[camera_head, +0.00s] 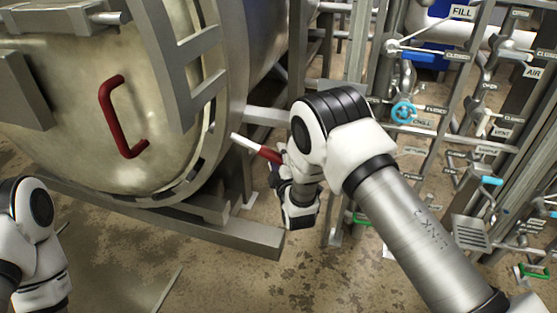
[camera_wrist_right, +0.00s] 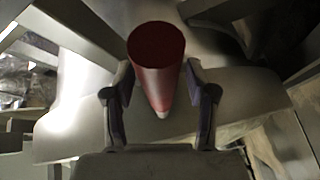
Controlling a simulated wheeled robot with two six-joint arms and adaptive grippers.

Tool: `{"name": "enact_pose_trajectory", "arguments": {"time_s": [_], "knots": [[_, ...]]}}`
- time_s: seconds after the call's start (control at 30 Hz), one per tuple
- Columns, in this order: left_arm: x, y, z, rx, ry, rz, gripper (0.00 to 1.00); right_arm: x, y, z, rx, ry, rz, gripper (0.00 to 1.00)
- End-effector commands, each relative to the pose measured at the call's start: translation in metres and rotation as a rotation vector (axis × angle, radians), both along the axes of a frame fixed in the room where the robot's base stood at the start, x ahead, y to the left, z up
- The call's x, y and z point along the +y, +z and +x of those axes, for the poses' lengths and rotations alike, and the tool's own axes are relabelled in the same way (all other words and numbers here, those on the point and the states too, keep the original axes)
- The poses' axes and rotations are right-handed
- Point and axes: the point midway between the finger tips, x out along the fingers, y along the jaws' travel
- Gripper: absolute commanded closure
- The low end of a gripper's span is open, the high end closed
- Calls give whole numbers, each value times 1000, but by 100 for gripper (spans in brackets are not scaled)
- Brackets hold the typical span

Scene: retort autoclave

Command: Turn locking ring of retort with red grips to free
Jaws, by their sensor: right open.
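The retort (camera_head: 150,90) is a large metal vessel at the left of the head view, with a curved red handle (camera_head: 106,100) on its door. The locking ring (camera_head: 222,140) runs around the door's edge. A pale rod with a red grip (camera_head: 269,154) sticks out from the ring's right side. My right gripper (camera_head: 277,177) is at this grip, partly hidden by its own wrist. In the right wrist view, the red grip (camera_wrist_right: 158,62) lies between the two open fingers (camera_wrist_right: 160,105), with a gap on each side. My left gripper is out of view.
A rack of pipes and labelled valves (camera_head: 430,110) stands at the right, near my right arm. The retort's grey base frame (camera_head: 230,235) lies below the ring. Stained floor (camera_head: 250,280) is open at the front.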

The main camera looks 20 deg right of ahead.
Motion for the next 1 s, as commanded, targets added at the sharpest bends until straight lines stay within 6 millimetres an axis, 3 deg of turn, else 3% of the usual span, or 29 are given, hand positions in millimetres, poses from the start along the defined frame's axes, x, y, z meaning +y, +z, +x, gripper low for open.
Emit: {"name": "enact_pose_trajectory", "arguments": {"time_s": [0.07,0.2,0.23,0.43,0.57,1.0], "knots": [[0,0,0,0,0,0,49,0,0,0,0,0,0,43],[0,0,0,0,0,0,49,0,0,0,0,0,0,93],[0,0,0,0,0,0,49,0,0,0,0,0,0,100],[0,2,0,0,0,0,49,0,3,-1,1,-1,-1,100],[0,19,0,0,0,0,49,-5,24,-2,9,-3,-16,100],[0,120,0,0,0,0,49,-32,160,-17,80,-10,-142,100]]}}
